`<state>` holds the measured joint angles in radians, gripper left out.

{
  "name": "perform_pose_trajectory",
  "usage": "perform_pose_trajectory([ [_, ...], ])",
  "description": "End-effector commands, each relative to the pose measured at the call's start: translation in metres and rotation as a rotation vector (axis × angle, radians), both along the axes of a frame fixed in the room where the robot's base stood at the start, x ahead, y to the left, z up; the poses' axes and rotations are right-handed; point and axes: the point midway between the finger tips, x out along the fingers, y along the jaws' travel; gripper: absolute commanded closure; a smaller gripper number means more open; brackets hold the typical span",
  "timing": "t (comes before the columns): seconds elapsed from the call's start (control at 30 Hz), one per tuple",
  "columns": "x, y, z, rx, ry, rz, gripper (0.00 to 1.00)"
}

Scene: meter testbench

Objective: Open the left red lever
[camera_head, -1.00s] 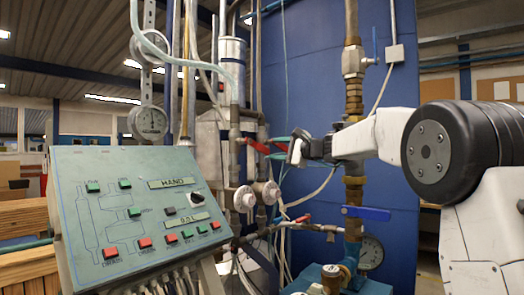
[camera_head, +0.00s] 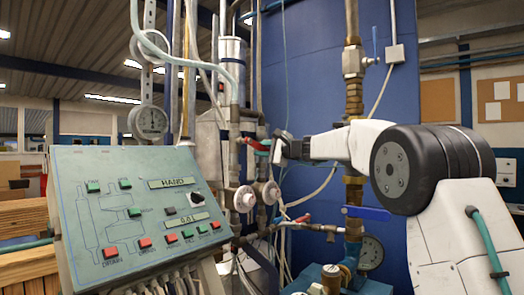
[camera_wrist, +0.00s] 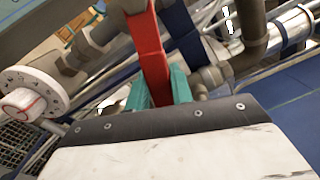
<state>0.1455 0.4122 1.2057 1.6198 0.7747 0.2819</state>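The left red lever (camera_head: 252,142) is on the pipework left of the blue panel in the head view. In the wrist view the red lever (camera_wrist: 148,50) runs down between the teal fingers of my gripper (camera_wrist: 160,90). One finger is on each side of it, with no clear gap showing, so my gripper appears shut on it. In the head view my gripper (camera_head: 266,151) reaches the lever's right end from the right, and the fingers are partly hidden. A second red lever (camera_head: 302,219) sits lower on a horizontal pipe, apart from my gripper.
Two round valve wheels (camera_head: 244,198) are below the lever; a white dial (camera_wrist: 32,100) shows at left in the wrist view. A sloped control panel (camera_head: 130,215) stands at front left. A blue lever (camera_head: 366,213) and a gauge (camera_head: 371,252) are below my arm.

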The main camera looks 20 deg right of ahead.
Motion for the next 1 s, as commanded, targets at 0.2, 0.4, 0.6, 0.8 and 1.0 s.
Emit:
perform_pose_trajectory([
  [0.2,0.0,0.0,-0.001,0.008,0.007,0.0,1.0],
  [0.4,-0.002,0.001,-0.007,0.06,0.046,0.001,1.0],
  [0.6,-0.005,0.005,-0.016,0.174,0.128,0.001,1.0],
  [0.8,-0.01,0.013,-0.028,0.323,0.239,0.0,1.0],
  [1.0,-0.017,0.022,-0.037,0.477,0.35,0.0,1.0],
])
